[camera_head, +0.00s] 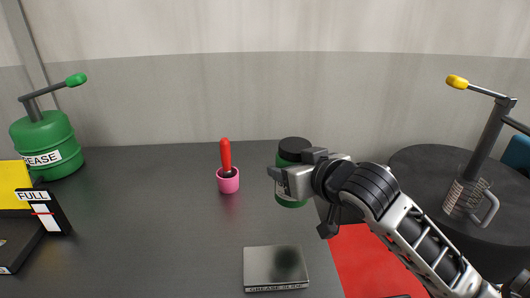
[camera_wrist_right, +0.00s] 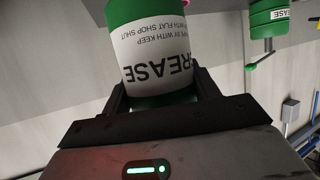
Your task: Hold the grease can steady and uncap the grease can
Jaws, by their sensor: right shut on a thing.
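The grease can (camera_head: 290,160) is a green cylinder with a black cap (camera_head: 295,144), upright at the right part of the dark table. My right gripper (camera_head: 280,180) reaches it from the right and is shut around its body. In the right wrist view the can's white label reading "GREASE" (camera_wrist_right: 155,55) faces the camera, and the right gripper (camera_wrist_right: 160,95) has a finger on each side of the can. I cannot tell whether the can's base touches the table. My left gripper is in neither view.
A pink cup (camera_head: 228,184) holding a red-handled tool (camera_head: 225,155) stands left of the can. A grey block (camera_head: 275,266) lies in front. A large green grease container (camera_head: 45,145) and a "FULL" gauge (camera_head: 45,212) are at left. A round dark table (camera_head: 430,165) with a mug (camera_head: 468,195) is at right. The table's centre-left is clear.

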